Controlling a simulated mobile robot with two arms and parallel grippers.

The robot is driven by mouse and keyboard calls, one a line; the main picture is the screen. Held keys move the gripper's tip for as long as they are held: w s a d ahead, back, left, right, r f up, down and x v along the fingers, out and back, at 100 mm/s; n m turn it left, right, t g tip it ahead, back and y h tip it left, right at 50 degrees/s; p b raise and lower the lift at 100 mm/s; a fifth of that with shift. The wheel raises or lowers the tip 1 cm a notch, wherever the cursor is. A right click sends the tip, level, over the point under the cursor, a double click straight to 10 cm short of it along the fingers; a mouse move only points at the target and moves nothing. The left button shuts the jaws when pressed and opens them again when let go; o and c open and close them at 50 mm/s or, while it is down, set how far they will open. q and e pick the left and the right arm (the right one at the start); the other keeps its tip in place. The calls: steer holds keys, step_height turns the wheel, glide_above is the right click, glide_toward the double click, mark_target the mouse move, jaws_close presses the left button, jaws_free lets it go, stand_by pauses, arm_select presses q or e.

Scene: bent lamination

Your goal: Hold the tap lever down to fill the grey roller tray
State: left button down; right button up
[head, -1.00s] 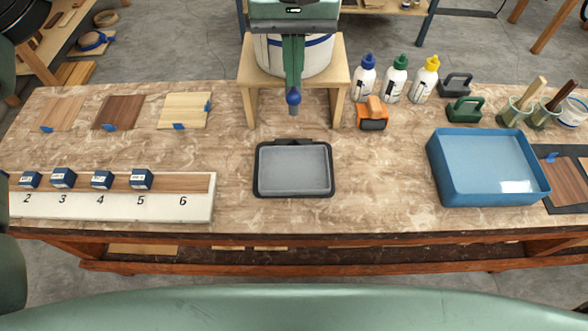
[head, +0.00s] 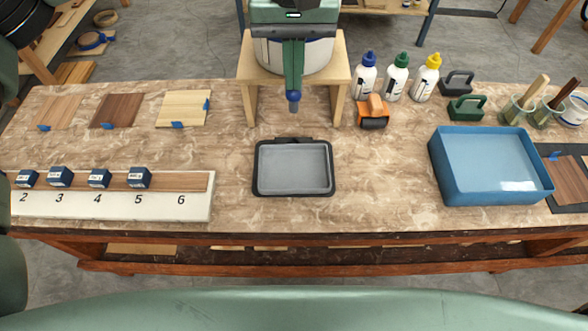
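The grey roller tray (head: 294,168) has a dark rim and lies flat on the bench, in front of the wooden stand. A white tank (head: 306,55) sits on that stand. The knob is behind the tray's far edge in the picture.
A blue bin (head: 491,190) stands right of the tray. Several bottles (head: 396,77) and an orange tool (head: 374,114) stand right of the stand. A numbered rack (head: 110,205) with dark blue blocks lies at left. The bench around the tray is clear.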

arm_select(q)
steer(key=shift+f+b, duration=1.1)
steer(key=shift+f, duration=0.5)
steer(key=shift+r, duration=0.1)
stand_by(6.3)
